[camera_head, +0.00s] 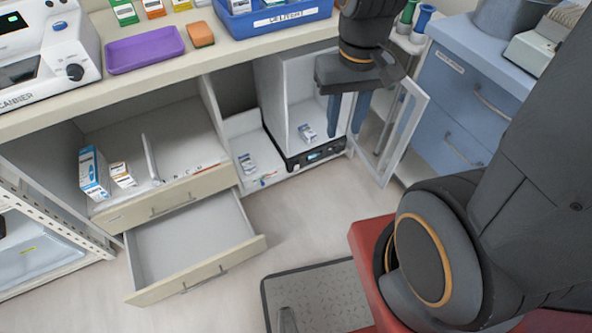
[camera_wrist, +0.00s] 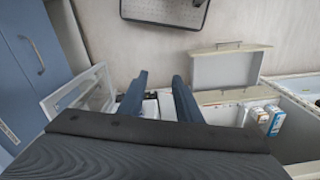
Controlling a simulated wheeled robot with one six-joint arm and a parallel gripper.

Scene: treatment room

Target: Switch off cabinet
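The cabinet (camera_head: 276,92) is a small white box under the counter, with a black control strip (camera_head: 313,157) along its base. The strip has a small lit display and a knob. Its framed glass door (camera_head: 404,130) stands open to the right; it also shows at the left of the wrist view (camera_wrist: 80,92). A small box (camera_head: 307,133) is inside the cabinet. My gripper (camera_head: 347,115) is above and in front of the cabinet opening, fingers pointing down, apart and empty. In the wrist view the gripper (camera_wrist: 159,80) hides most of the cabinet.
An open, empty drawer (camera_head: 190,243) juts out at the left. Above it is a drawer (camera_head: 170,198) with boxes behind its front. The counter edge (camera_head: 240,50) runs above the cabinet. Blue drawers (camera_head: 455,110) stand at the right. The floor (camera_head: 300,215) in front of the cabinet is clear.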

